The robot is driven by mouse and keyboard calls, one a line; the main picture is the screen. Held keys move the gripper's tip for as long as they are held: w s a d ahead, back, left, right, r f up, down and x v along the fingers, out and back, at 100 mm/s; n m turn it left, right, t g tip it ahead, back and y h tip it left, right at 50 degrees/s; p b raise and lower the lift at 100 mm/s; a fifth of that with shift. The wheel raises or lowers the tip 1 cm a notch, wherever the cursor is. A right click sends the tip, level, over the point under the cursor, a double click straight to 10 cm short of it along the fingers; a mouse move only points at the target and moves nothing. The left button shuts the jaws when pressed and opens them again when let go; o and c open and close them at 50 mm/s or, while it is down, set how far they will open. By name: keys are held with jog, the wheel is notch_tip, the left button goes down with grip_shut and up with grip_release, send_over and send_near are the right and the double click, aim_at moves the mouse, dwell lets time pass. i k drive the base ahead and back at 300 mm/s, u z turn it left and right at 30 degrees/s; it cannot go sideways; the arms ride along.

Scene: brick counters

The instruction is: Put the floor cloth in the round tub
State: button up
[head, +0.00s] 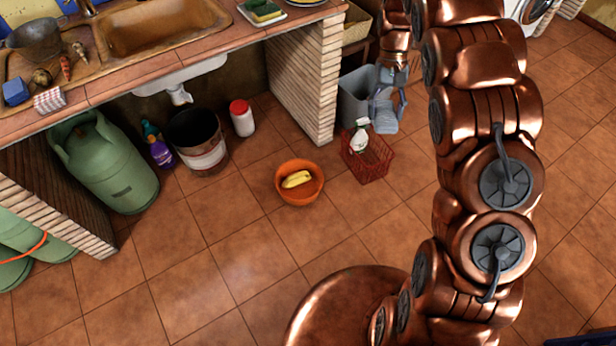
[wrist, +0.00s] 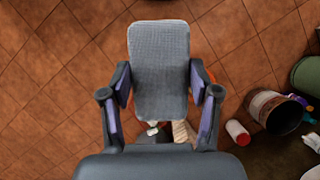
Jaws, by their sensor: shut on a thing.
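The floor cloth (wrist: 158,70) is a flat grey woven piece in the wrist view. My gripper (wrist: 160,112) is shut on it, with one finger on each side. In the head view my gripper (head: 386,108) is at the upper right, above the floor behind the red basket and to the right of the tub. The round orange tub (head: 299,201) stands upright on the floor with yellow bananas (head: 296,179) in it.
A red basket (head: 368,172) with a spray bottle (head: 359,135) stands right of the tub. A red-lidded jar (head: 243,121), a dark bucket (head: 206,160) and a green cylinder (head: 112,168) stand left. A brick pillar (head: 308,90) rises behind. Floor in front is clear.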

aim_at(304, 194)
jog(key=u, duration=0.5)
jog(key=i, duration=1)
jog(key=u, duration=0.8)
